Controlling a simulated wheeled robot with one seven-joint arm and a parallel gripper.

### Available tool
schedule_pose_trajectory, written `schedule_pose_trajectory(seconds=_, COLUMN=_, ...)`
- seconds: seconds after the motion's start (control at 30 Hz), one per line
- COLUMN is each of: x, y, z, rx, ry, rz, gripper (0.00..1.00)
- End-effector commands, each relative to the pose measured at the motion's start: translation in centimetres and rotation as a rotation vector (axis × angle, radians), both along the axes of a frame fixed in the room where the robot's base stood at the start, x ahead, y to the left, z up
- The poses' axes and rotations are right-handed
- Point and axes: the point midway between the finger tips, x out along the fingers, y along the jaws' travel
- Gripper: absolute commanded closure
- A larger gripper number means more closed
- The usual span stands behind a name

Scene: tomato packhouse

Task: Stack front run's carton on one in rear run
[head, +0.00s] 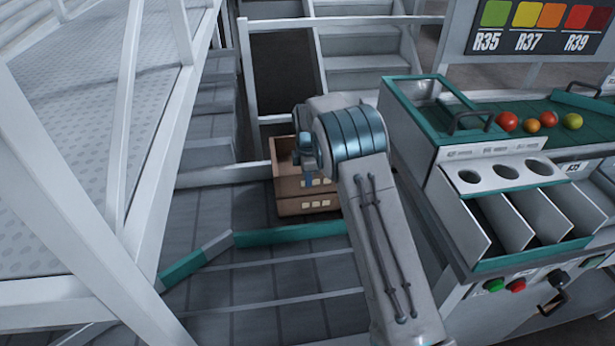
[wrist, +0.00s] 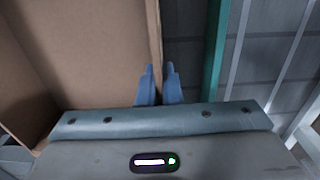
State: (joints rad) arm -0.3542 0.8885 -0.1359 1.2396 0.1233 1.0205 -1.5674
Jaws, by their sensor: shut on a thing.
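A brown open carton (head: 288,187) is in the middle of the head view, with my gripper (head: 307,179) at its near wall. A second brown carton (head: 300,207) shows directly under it. The two look closely aligned, but I cannot tell whether the upper one rests fully on the lower. In the wrist view, my gripper's blue fingers (wrist: 159,84) are shut on the upper carton's wall (wrist: 154,40), one on each side. The inside of this carton (wrist: 75,60) looks empty in the part that shows. My arm hides the cartons' right side.
A teal rail (head: 290,233) runs in front of the cartons. A sorting bench (head: 455,150) with several tomatoes (head: 507,121) stands at the right. White railings (head: 75,215) close off the left, and stairs (head: 365,60) rise behind.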

Motion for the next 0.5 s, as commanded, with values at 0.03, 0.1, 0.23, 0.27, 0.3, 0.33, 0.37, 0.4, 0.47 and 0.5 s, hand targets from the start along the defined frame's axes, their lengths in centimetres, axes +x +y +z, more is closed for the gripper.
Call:
schedule_pose_trajectory(seconds=0.03, x=0.01, y=-0.01, z=-0.14, rx=0.000, ry=-0.001, rz=0.000, gripper=1.00)
schedule_pose_trajectory(seconds=0.1, x=0.02, y=-0.02, z=-0.28, rx=0.000, ry=-0.001, rz=0.000, gripper=1.00)
schedule_pose_trajectory(seconds=0.23, x=0.02, y=-0.02, z=-0.54, rx=0.000, ry=-0.001, rz=0.000, gripper=1.00)
schedule_pose_trajectory(seconds=0.27, x=0.02, y=-0.02, z=-0.60, rx=0.000, ry=-0.001, rz=0.000, gripper=1.00)
schedule_pose_trajectory(seconds=0.3, x=0.03, y=-0.03, z=-0.68, rx=0.000, ry=-0.001, rz=0.000, gripper=1.00)
schedule_pose_trajectory(seconds=0.33, x=0.03, y=-0.03, z=-0.74, rx=0.000, ry=-0.001, rz=-0.001, gripper=1.00)
schedule_pose_trajectory(seconds=0.37, x=0.03, y=-0.03, z=-0.81, rx=0.000, ry=-0.001, rz=-0.001, gripper=1.00)
schedule_pose_trajectory(seconds=0.4, x=0.03, y=-0.03, z=-0.89, rx=0.000, ry=-0.001, rz=-0.001, gripper=1.00)
schedule_pose_trajectory(seconds=0.47, x=0.04, y=-0.02, z=-0.94, rx=0.000, ry=-0.001, rz=-0.001, gripper=0.92)
schedule_pose_trajectory(seconds=0.5, x=0.04, y=-0.02, z=-0.88, rx=0.000, ry=-0.001, rz=-0.001, gripper=0.81)
